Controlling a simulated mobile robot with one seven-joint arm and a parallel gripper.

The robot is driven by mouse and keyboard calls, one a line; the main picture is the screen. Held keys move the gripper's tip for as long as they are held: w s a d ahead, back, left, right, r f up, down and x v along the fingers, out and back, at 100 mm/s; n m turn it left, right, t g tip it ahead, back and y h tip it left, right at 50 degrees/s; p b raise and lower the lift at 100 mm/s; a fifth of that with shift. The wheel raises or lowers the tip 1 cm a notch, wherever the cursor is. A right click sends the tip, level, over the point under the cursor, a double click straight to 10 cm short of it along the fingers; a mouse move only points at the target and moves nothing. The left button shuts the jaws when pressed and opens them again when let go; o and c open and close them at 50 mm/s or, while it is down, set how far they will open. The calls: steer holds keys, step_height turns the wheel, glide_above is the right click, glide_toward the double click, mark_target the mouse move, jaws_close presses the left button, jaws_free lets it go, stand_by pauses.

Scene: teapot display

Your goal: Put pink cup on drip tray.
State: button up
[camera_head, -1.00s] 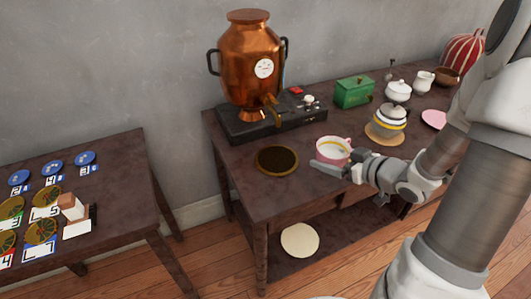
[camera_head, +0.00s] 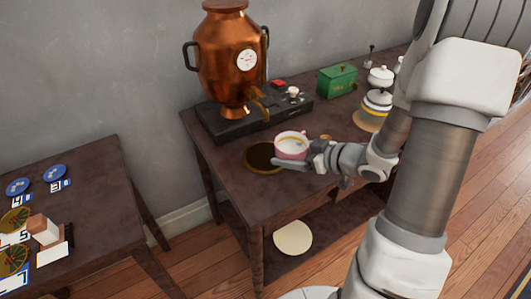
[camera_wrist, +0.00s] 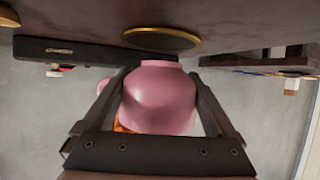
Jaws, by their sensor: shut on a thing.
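The pink cup (camera_head: 291,153) has a white inside and is upright in the head view. My gripper (camera_head: 296,158) is shut on it, with one finger along each side. The drip tray (camera_head: 257,160), a round dark disc with a gold rim, lies on the table under the samovar's tap. The cup overlaps the tray's right part in the head view. In the wrist view, which is upside down, the cup (camera_wrist: 160,95) is between the fingers and the tray (camera_wrist: 160,40) shows just beyond its base. A small gap seems to separate them.
A copper samovar (camera_head: 226,62) stands on a black base (camera_head: 212,127) behind the tray. A green box (camera_head: 337,80) and a stacked white pot (camera_head: 376,104) are further right. A side table (camera_head: 95,190) with blue and gold discs stands at left. The table's front left is clear.

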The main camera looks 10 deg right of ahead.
mark_target(304, 153)
steer(key=w+a, duration=0.1)
steer(key=w, duration=0.1)
steer(key=w+a+b, duration=0.1)
steer(key=w+a, duration=0.2)
steer(key=w, duration=0.1)
steer(key=shift+a+b, duration=0.3)
steer(key=shift+a, duration=0.1)
steer(key=shift+w+a+f+b, duration=0.15)
steer(key=shift+f+b, duration=0.4)
steer(key=shift+f, duration=0.35)
steer(key=shift+w+f+b, duration=0.1)
steer(key=shift+f+b, duration=0.45)
steer(key=shift+f, duration=0.3)
steer(key=shift+f, duration=0.15)
steer(key=o, duration=1.1)
steer(key=shift+s+d+r, duration=0.2)
steer(key=shift+r, duration=0.2)
steer(key=p+v, duration=0.4)
steer(key=v, duration=0.6)
steer(key=shift+s+d, duration=0.25)
steer(key=shift+s+d+r, duration=0.1)
steer(key=shift+s+d, duration=0.05)
steer(key=shift+s, duration=0.15)
